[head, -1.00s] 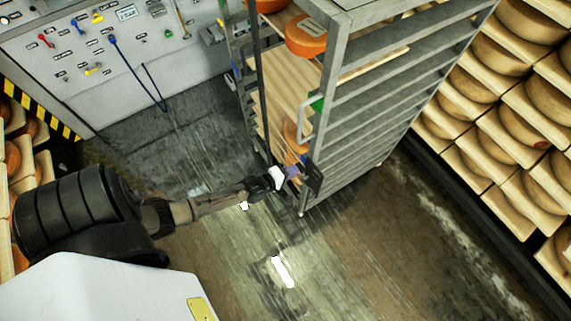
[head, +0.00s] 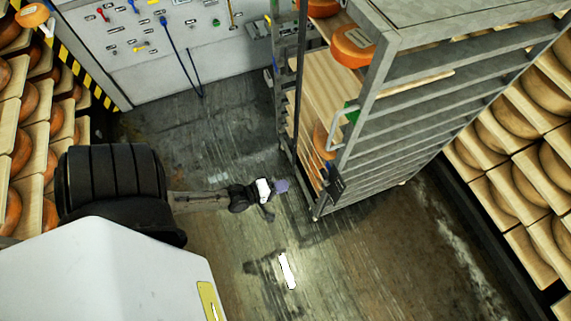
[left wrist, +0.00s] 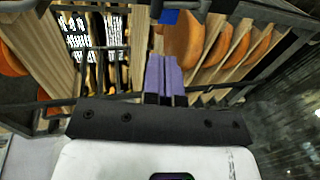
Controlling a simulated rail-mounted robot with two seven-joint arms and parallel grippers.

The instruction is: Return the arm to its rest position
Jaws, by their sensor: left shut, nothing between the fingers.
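My left arm reaches in from the left in the head view. My left gripper (head: 282,186) is over the floor, just left of the metal rack (head: 375,85). Its purple fingers are shut and empty, and a narrow gap of floor shows between them and the rack. In the left wrist view the shut fingers (left wrist: 165,78) point toward the rack's boards and orange cheese wheels (left wrist: 183,42). My right gripper is not in view.
Orange cheese wheels (head: 352,46) sit on the rack's wooden boards. Shelves of cheese stand at the far left (head: 38,135) and right (head: 515,185). A white tool panel (head: 190,45) is at the back. Floor (head: 200,125) between them is clear.

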